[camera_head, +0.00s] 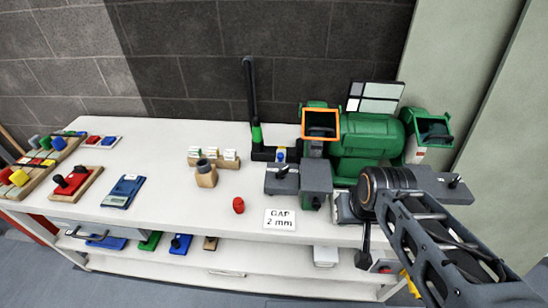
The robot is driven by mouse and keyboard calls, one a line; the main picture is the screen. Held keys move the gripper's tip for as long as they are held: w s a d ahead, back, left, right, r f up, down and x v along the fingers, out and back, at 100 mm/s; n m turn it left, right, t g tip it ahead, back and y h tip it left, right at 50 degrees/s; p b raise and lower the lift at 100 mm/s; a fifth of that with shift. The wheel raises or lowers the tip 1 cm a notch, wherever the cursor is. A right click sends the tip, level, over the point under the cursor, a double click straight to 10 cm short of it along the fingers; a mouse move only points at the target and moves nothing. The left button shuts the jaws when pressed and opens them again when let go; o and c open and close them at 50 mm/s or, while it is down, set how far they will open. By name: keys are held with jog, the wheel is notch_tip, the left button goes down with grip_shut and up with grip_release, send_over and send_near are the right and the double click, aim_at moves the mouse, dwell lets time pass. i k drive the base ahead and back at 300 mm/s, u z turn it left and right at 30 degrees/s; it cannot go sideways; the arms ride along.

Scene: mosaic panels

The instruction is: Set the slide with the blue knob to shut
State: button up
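A small blue knob (281,155) stands upright at the left tool rest of the green bench grinder (370,133); I cannot tell whether it belongs to a slide. Several coloured knobs, blue among them, sit on the wooden boards (42,160) at the far left, too small to tell their slide positions. My arm reaches in from the lower right. My gripper (347,207) is at the bench's front right, in front of the grinder and far from the left boards. Its fingers do not show clearly, and the arm hides part of the grinder's right side.
A "GAP 2 mm" card (280,219), a red cylinder (238,205), a wooden holder (206,174) and a blue device (123,191) are on the white bench. More blue and green items lie on the lower shelf (215,259). The bench's left middle has free room.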

aim_at(281, 154)
jog(key=u, duration=0.8)
jog(key=k, duration=1.05)
jog(key=u, duration=1.35)
jog(key=i, duration=1.35)
jog(key=z, duration=1.45)
jog(key=i, duration=0.75)
jog(key=z, duration=0.75)
